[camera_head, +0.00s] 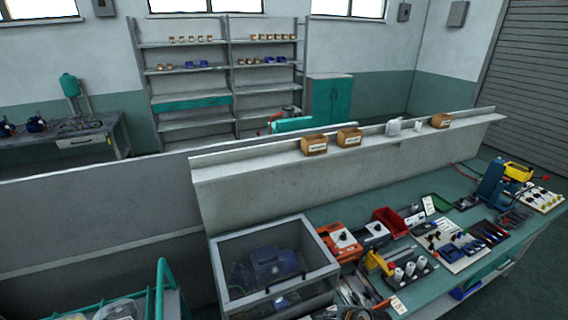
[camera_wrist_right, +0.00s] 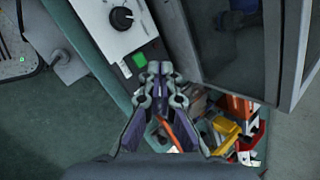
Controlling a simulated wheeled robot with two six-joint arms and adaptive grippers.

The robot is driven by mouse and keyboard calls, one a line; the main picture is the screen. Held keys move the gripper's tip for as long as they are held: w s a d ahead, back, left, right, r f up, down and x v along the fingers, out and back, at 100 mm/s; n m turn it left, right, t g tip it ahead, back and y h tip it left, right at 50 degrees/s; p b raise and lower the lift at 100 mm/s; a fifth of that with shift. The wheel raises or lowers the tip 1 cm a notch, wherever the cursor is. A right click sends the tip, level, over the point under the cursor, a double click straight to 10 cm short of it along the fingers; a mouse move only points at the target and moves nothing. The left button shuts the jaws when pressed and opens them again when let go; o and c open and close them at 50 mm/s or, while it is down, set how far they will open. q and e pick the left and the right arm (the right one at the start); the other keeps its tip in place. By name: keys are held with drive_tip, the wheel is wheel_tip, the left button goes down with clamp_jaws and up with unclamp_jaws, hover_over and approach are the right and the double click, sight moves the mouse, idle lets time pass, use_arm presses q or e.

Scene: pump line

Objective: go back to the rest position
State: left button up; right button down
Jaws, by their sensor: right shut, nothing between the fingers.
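My right gripper (camera_wrist_right: 160,75) shows in the right wrist view with its fingertips together and nothing held. In that view it is above a pale control panel (camera_wrist_right: 110,22) with a black knob and a green button (camera_wrist_right: 139,60). The fingertips look close to the green button, but I cannot tell whether they touch it. The clear-walled enclosure (camera_wrist_right: 290,45) is just to the right of the gripper. Neither gripper can be made out in the head view, and my left gripper is not in view.
The enclosure (camera_head: 273,262) with a blue pump (camera_head: 268,268) inside stands on the bench's near left. Tools, a red bin (camera_head: 388,222) and trays crowd the bench to its right. A green-railed cart (camera_head: 160,290) is at lower left. Boxes stand on the ledge (camera_head: 260,172) behind.

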drive_tip(key=s+d+r+n+g+h, duration=0.1)
drive_tip(key=s+d+r+n+h, duration=0.1)
drive_tip(key=s+d+r+n, duration=0.55)
drive_tip(key=s+d+r+n+g+h, duration=0.15)
drive_tip(key=s+r+n, duration=0.25)
drive_tip(key=s+n, duration=0.7)
wheel_tip(320, 180, down, 38)
drive_tip(key=s+d+g+b, duration=0.2)
drive_tip(key=s+b, duration=0.1)
drive_tip(key=b, duration=0.5)
drive_tip(key=s+d+f+b, duration=0.1)
drive_tip(key=s+f+b, duration=0.4)
drive_tip(key=s+f, duration=1.2)
drive_tip(key=shift+f+n+h, duration=0.35)
drive_tip(key=shift+f, duration=0.35)
